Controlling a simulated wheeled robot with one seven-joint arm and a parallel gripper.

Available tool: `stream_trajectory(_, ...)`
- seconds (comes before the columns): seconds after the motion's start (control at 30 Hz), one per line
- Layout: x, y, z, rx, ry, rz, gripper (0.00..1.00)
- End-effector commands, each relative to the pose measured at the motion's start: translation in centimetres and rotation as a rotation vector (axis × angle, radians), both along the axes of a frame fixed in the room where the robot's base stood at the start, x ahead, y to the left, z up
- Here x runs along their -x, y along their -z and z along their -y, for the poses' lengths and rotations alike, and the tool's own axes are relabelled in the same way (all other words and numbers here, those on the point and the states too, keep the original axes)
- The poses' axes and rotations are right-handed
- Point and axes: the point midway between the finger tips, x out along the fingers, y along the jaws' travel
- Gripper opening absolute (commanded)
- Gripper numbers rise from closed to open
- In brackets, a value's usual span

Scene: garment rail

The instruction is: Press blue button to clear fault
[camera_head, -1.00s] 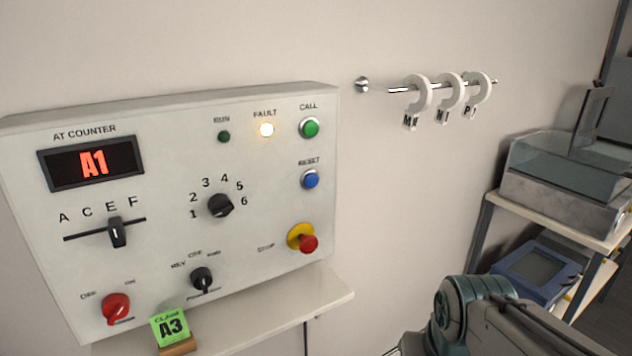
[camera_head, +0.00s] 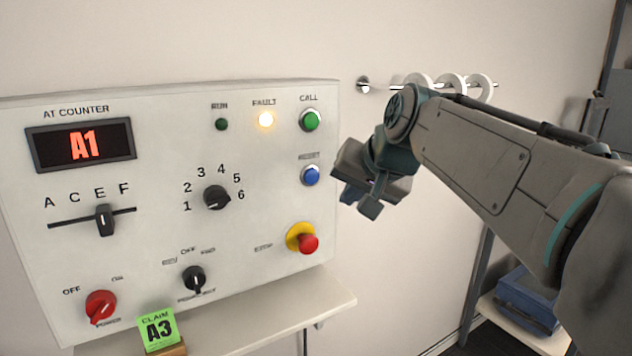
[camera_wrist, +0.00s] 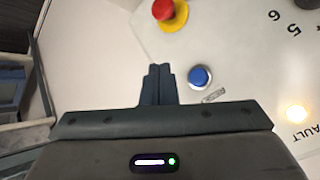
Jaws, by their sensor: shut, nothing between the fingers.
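The blue RESET button (camera_head: 310,176) is on the right side of the grey control panel (camera_head: 255,220), below the green CALL button (camera_head: 311,121). The FAULT lamp (camera_head: 265,119) is lit; the RUN lamp (camera_head: 222,124) looks dark. My gripper (camera_head: 345,189) is shut and empty, just right of the blue button in the head view. In the wrist view the closed fingers (camera_wrist: 158,82) point toward the panel, and the blue button (camera_wrist: 200,77) shows right of the tips. A gap seems to remain; its depth is unclear.
The red STOP button (camera_head: 308,243) on a yellow base sits below the blue button. A small shelf (camera_head: 270,320) with a green A3 claim card (camera_head: 157,328) is under the panel. A rail with white rings (camera_head: 450,82) is behind my arm.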

Motion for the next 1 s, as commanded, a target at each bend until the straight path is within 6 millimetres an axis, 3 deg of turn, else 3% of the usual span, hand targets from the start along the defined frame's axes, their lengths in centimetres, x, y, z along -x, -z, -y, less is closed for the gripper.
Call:
stream_trajectory(0.33, -0.7, -0.1, -0.4, 0.004, -0.001, -0.002, 0.00)
stream_trajectory(0.8, -5.8, -0.2, -3.9, 0.003, -0.001, -0.002, 0.00)
stream_trajectory(1.0, -7.0, -0.1, -4.7, 0.002, 0.000, -0.001, 0.00)
